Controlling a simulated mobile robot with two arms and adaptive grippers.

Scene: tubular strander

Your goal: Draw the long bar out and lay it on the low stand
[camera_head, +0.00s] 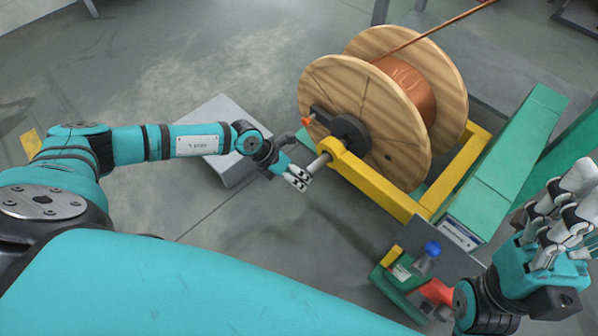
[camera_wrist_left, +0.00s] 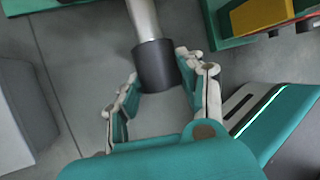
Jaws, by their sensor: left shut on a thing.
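The long bar (camera_head: 319,162) is a pale metal rod that sticks out of the yellow cradle's side, at the hub of the wooden reel (camera_head: 335,105). In the left wrist view the bar (camera_wrist_left: 143,18) ends in a dark cap (camera_wrist_left: 155,66). My left gripper (camera_head: 298,168) is shut on this end, with a finger on either side in the left wrist view (camera_wrist_left: 160,74). The rest of the bar is hidden in the reel. The low stand (camera_head: 216,112) looks like a grey block behind my left forearm. My right gripper (camera_head: 568,205) is at the right edge, away from the bar; its opening is unclear.
The yellow cradle (camera_head: 385,190) holds the reel, with copper wire (camera_head: 412,88) wound on it. A black arm with an orange knob (camera_head: 307,121) is near the bar. A green machine (camera_head: 500,165) stands right. Bare floor (camera_head: 230,215) lies left and front.

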